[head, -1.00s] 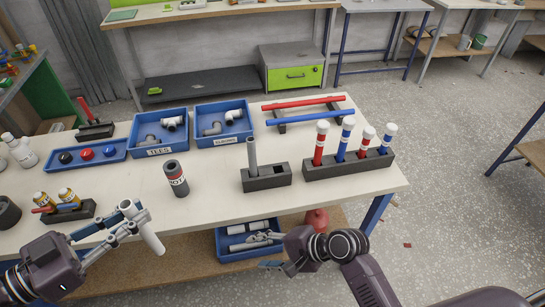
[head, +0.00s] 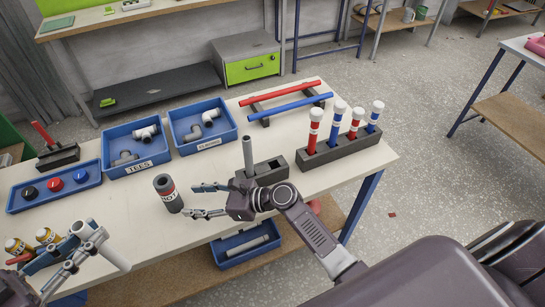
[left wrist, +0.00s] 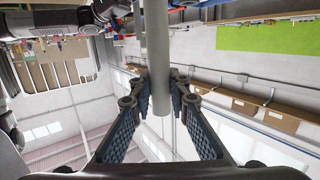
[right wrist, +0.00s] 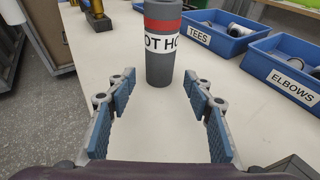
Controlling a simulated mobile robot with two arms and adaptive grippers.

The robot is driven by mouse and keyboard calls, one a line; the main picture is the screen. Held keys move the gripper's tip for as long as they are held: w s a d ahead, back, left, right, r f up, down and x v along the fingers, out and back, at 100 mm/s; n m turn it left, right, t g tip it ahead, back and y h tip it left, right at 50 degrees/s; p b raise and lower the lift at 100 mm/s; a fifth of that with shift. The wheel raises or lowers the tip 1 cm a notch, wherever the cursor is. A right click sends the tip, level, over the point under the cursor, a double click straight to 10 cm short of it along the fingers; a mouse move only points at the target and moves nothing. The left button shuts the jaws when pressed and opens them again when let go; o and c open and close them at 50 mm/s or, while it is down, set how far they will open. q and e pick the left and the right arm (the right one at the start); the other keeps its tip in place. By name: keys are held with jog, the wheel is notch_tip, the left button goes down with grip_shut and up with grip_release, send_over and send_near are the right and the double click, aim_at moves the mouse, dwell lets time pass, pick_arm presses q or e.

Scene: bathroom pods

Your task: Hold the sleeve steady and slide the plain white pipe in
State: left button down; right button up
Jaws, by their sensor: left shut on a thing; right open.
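The sleeve (head: 167,197), a dark grey cylinder with a red band and a white lettered label, stands upright on the table. It also stands upright in the right wrist view (right wrist: 160,64). My right gripper (head: 190,200) is open just right of the sleeve, its fingers pointing at it; in the right wrist view the sleeve is ahead, past the fingertips. My left gripper (head: 88,238) is shut on the plain white pipe (head: 114,250) near the table's front edge, left of the sleeve. The pipe is tilted in the head view and passes between the fingers in the left wrist view (left wrist: 155,45).
Behind the sleeve are the blue TEES bin (head: 122,165) and the blue ELBOWS bin (head: 188,142). A grey pipe (head: 248,155) stands in a dark block (head: 270,170) beyond my right gripper. A rack (head: 345,148) holds several red and blue tubes. Bare tabletop surrounds the sleeve.

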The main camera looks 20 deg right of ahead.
aim_at(180, 200)
jog(key=b+x, duration=0.1)
jog(key=x, duration=0.4)
jog(key=shift+w+a+f, duration=0.1)
jog(key=shift+w+a, duration=0.05)
jog(key=shift+a, duration=0.05)
pick_arm(q)
jog(key=shift+w+a+f+b, duration=0.1)
jog(key=shift+f+b, duration=0.1)
jog(key=shift+f, duration=0.45)
jog(key=shift+w+a+f+b, duration=0.1)
jog(key=shift+f+b, duration=0.05)
jog(key=shift+f, duration=0.45)
pick_arm(e)
jog(key=shift+x, duration=0.9)
jog(key=shift+c, duration=0.6)
pick_arm(q)
jog(key=shift+s, duration=0.1)
pick_arm(e)
jog(key=shift+c, duration=0.4)
jog(key=c, duration=0.8)
